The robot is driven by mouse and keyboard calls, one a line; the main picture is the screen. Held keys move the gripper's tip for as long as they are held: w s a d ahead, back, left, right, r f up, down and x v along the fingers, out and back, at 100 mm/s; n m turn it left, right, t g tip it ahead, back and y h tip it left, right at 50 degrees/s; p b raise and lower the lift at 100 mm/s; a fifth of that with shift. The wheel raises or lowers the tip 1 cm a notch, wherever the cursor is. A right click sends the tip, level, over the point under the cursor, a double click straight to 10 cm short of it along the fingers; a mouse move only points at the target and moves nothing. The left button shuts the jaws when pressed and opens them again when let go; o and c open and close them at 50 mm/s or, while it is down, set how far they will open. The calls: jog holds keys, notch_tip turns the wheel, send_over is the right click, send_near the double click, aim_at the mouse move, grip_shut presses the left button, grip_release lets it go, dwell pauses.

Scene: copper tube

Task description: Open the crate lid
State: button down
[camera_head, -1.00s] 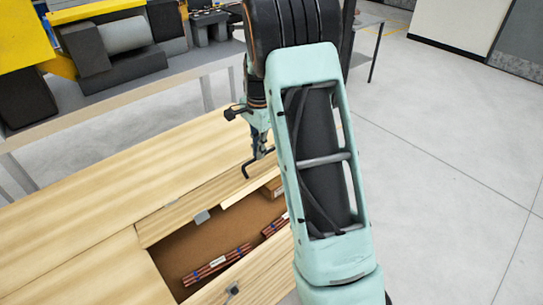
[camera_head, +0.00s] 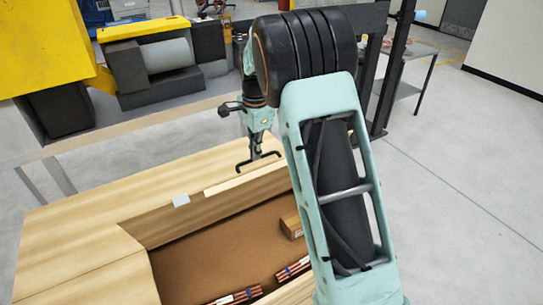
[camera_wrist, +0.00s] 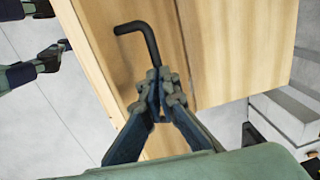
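The wooden crate (camera_head: 80,235) has an opening in its top. Through it I see a brown floor (camera_head: 205,260) and bundles of copper tubes (camera_head: 237,297). A wooden board with a pale edge (camera_head: 245,180) runs along the far side of the opening; I cannot tell for sure whether it is the raised lid or a crate wall. My gripper (camera_head: 258,135) is above the far side of the crate. In the wrist view, my gripper (camera_wrist: 160,90) is shut on a black bent hook (camera_wrist: 149,40). The hook's bent end (camera_head: 258,160) is near the board's pale edge; contact is unclear.
A small brown box (camera_head: 291,226) is inside the crate at the right. A bench with yellow and grey machinery (camera_head: 165,55) stands behind. Open floor (camera_head: 465,190) lies to the right.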

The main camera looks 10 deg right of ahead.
jog(key=c, duration=2.5)
grip_release()
notch_tip(320, 180, down, 2)
jog(key=shift+s+a+f, duration=0.1)
jog(key=shift+c, duration=0.2)
jog(key=shift+o, duration=1.2)
jog(key=shift+s+a, duration=0.1)
jog(key=shift+o, duration=1.3)
jog(key=shift+a+f, duration=0.1)
jog(key=shift+a, duration=0.05)
jog(key=shift+w+f, duration=0.2)
jog(key=shift+w, duration=0.25)
jog(key=shift+r, duration=0.25)
